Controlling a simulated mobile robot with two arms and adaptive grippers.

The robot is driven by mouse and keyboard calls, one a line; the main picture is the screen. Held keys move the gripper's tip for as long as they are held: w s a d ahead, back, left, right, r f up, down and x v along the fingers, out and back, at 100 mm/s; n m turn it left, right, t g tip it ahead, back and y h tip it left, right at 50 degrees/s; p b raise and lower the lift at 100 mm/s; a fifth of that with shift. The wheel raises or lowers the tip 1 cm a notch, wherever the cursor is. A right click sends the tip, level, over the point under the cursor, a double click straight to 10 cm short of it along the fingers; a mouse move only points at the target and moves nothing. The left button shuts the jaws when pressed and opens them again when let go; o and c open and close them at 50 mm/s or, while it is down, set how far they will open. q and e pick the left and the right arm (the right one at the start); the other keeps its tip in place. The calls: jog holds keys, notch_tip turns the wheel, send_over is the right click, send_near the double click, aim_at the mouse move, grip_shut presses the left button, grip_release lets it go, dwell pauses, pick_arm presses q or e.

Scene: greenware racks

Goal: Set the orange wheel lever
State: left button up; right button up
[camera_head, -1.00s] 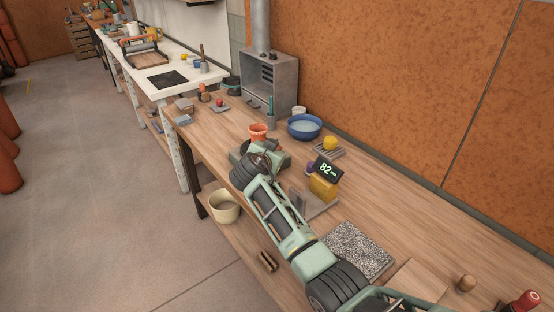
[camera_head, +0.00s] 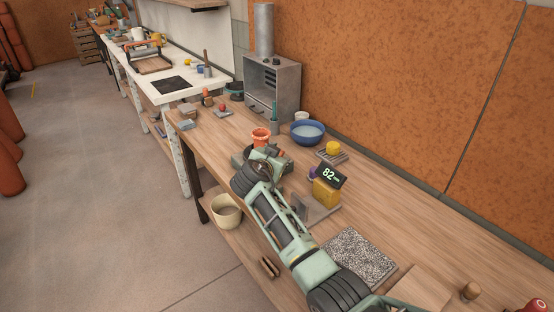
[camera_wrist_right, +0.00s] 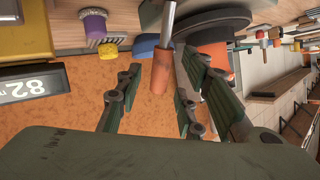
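The orange lever handle (camera_wrist_right: 161,70) hangs on a metal rod in the right wrist view, beside the dark round wheel head (camera_wrist_right: 212,26). My right gripper (camera_wrist_right: 158,88) is open, with one finger on each side of the handle. A gap shows on the left; on the right the finger looks close, and I cannot tell whether it touches. In the head view my right gripper (camera_head: 266,160) covers much of the wheel, just in front of an orange pot (camera_head: 261,137). My left gripper is not in view.
A yellow block with a display reading 82 (camera_head: 332,175) stands right of my gripper. A blue bowl (camera_head: 307,132) and a grey kiln-like box (camera_head: 272,85) stand behind. A speckled slab (camera_head: 358,256) lies nearer. A beige bucket (camera_head: 226,211) sits below the tabletop.

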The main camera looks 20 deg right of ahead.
jog(key=v, duration=0.7)
jog(key=shift+s, duration=0.25)
jog(key=shift+a, duration=0.1)
